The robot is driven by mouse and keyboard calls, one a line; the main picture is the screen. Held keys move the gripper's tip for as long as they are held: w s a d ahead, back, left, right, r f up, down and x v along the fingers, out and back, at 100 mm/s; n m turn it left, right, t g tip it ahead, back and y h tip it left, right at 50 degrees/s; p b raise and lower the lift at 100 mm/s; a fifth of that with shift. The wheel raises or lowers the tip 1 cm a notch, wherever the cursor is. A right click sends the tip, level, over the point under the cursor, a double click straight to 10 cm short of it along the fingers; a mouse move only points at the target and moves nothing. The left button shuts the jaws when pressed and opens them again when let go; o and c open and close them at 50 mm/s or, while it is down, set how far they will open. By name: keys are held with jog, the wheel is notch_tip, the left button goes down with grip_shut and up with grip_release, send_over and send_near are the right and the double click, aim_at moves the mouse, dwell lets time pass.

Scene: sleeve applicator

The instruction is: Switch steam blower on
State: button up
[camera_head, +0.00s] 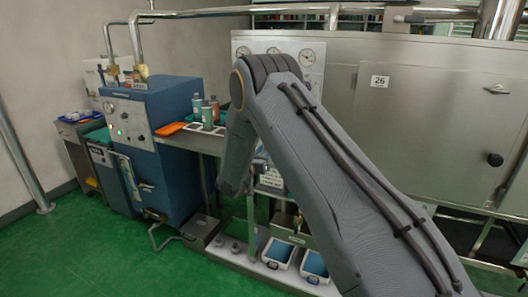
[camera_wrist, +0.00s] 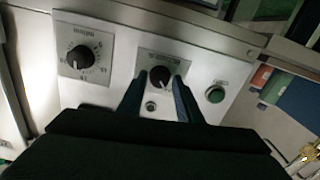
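In the wrist view a grey control panel (camera_wrist: 110,62) carries a small black rotary knob (camera_wrist: 160,77) on a light label plate. My gripper (camera_wrist: 158,88) is open, with one dark finger on each side of this knob and bare panel showing between them. The right fingertip looks close to the knob; I cannot tell whether it touches. A larger black dial knob (camera_wrist: 82,57) with a scale sits to the left, and a green round button (camera_wrist: 215,94) to the right. The labels are too small to read. In the head view my arm hides the gripper and this panel.
A small round button (camera_wrist: 151,106) sits below the middle knob. In the head view a blue machine (camera_head: 180,155) stands left, with bottles (camera_head: 206,116) beside it. A steel cabinet (camera_head: 425,110) marked 26 stands right. Green floor (camera_head: 95,250) is clear at front left.

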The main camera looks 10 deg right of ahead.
jog(key=c, duration=0.7)
jog(key=shift+o, duration=0.2)
jog(key=shift+b, duration=0.3)
jog(key=m+b, duration=1.3)
jog(key=m, duration=0.4)
jog(key=shift+a+m+b, duration=0.15)
jog(key=shift+m+b, duration=0.15)
jog(key=shift+b, duration=0.1)
